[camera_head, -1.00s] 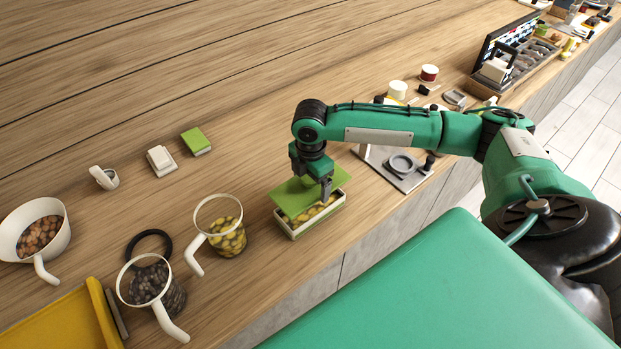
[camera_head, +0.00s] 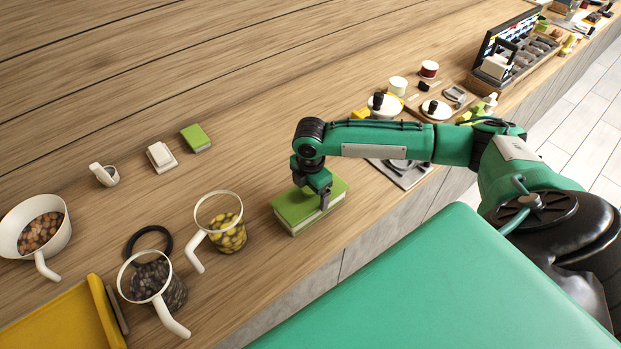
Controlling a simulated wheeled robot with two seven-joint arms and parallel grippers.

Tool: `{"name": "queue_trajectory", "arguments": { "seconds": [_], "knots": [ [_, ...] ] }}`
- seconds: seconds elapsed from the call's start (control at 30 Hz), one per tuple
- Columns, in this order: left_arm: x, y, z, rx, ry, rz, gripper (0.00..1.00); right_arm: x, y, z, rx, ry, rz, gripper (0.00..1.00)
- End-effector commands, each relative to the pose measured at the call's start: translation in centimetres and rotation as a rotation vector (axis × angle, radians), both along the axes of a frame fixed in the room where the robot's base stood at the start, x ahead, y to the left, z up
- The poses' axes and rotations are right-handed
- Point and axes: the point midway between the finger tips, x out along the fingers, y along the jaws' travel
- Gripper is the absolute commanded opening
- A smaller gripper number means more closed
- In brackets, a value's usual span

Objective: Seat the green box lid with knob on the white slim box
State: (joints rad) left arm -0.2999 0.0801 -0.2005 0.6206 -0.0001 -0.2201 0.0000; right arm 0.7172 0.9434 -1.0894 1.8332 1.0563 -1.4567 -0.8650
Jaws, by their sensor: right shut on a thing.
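The green box lid (camera_head: 296,209) lies over the top of the white slim box (camera_head: 316,222), near the table's front edge. Its green top looks level and lined up with the box, whose pale side shows as a thin band below it. The box's contents are covered. My right gripper (camera_head: 325,200) points down at the lid's middle and is shut on its knob, which the fingers hide. I cannot tell if the lid is fully down all round. My left gripper is not in view.
A clear-sided pitcher of yellow-green pieces (camera_head: 228,236) stands left of the box. A pitcher of dark pieces (camera_head: 158,284) and a white bowl (camera_head: 34,228) stand farther left. A small green block (camera_head: 196,138) lies behind. The table's middle back is clear.

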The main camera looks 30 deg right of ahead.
Motion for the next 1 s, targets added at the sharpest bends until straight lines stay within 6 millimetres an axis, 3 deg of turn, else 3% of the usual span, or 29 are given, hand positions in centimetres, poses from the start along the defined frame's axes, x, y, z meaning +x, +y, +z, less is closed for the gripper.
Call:
{"name": "queue_trajectory", "arguments": {
  "seconds": [1.0],
  "knots": [
    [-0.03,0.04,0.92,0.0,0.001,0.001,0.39,0.03,0.05,-0.09,0.0,-0.001,0.0,0.66]
  ]
}}
